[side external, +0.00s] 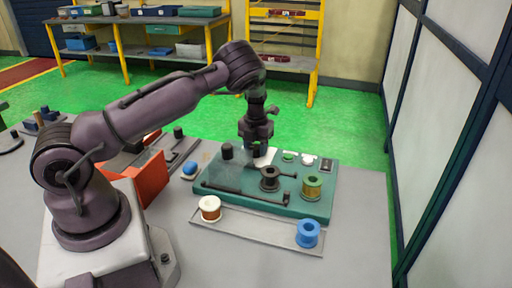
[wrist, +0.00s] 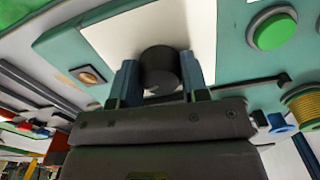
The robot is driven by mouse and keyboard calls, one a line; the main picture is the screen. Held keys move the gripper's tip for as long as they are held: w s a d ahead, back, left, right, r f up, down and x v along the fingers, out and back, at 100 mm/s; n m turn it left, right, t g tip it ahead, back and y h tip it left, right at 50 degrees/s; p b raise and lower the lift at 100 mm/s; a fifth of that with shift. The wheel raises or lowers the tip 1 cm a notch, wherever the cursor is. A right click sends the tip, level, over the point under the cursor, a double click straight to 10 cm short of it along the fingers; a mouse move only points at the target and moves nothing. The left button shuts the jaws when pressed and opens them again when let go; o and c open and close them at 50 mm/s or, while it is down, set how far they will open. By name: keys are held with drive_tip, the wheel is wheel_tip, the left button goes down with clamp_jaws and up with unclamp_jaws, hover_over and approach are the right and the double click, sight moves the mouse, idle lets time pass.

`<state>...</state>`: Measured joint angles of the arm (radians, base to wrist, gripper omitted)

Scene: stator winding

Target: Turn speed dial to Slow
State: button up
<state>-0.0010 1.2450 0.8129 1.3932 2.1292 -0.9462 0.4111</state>
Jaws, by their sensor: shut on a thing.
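The speed dial is a round black knob (wrist: 160,67) on a white plate (wrist: 113,38) of the green panel, in the wrist view. My gripper (wrist: 160,82) has its two blue-grey fingers on either side of the knob, shut on it. In the side view my gripper (side external: 256,153) points down over the white plate (side external: 267,158) of the green winding board (side external: 232,188), and hides the knob there. I cannot read any Slow marking or the dial's setting in either view.
A green button (wrist: 272,31) lies right of the plate. A black spool (side external: 270,178) and a copper-wound spool (side external: 312,187) stand on the board. An orange bin (side external: 148,178) is left.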

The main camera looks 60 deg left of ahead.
sight(255, 146)
drive_tip(key=n, duration=0.7)
drive_tip(key=shift+s, duration=0.1)
drive_tip(key=n, duration=0.7)
idle(0.6)
drive_tip(key=o, duration=0.9)
wheel_tip(255, 146, up, 13)
